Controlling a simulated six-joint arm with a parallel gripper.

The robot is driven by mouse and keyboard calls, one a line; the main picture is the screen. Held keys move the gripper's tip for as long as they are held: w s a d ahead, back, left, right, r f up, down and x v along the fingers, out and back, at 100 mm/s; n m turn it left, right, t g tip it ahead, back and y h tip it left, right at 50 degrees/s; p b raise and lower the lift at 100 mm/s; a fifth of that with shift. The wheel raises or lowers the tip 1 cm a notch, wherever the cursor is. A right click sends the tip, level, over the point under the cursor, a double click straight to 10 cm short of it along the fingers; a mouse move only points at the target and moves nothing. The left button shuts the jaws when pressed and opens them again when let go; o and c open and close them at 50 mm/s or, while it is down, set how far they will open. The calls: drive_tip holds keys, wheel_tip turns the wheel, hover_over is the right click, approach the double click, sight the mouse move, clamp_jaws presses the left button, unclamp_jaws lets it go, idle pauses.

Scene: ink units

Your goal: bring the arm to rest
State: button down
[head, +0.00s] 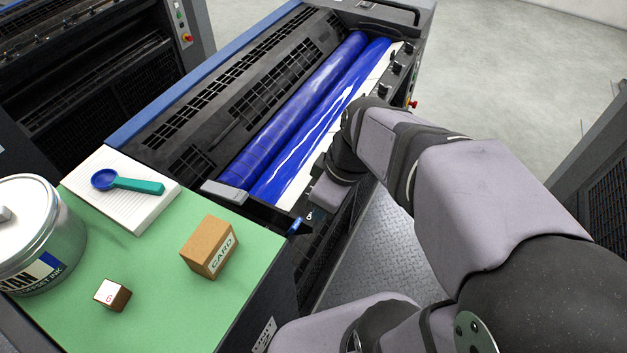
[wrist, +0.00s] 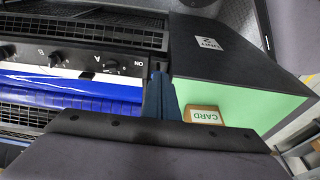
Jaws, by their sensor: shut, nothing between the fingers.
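My gripper (head: 297,226) is at the front edge of the press in the head view, close to the near end of the blue rollers. Its blue fingers (wrist: 161,97) are together and empty in the wrist view. My arm reaches in from the right and is bent over the walkway. Part of the gripper is hidden behind my own wrist in the head view.
The press has blue inked rollers (head: 300,115) and a knob panel (wrist: 75,57). A green-topped cabinet (head: 150,270) carries a CARD box (head: 208,247), a small cube (head: 112,295), an ink tin (head: 38,235), and a notepad (head: 98,165) with a blue-and-green scoop (head: 128,183).

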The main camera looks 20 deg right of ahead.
drive_tip(key=s+d+f+m+g+h, duration=0.1)
drive_tip(key=s+f+m+g, duration=0.1)
drive_tip(key=s+f+m, duration=0.3)
wheel_tip(320, 180, down, 4)
drive_tip(key=m, duration=0.3)
drive_tip(key=shift+r+m+h, duration=0.15)
drive_tip(key=shift+m+h, duration=0.25)
drive_tip(key=shift+w, duration=0.1)
idle(2.7)
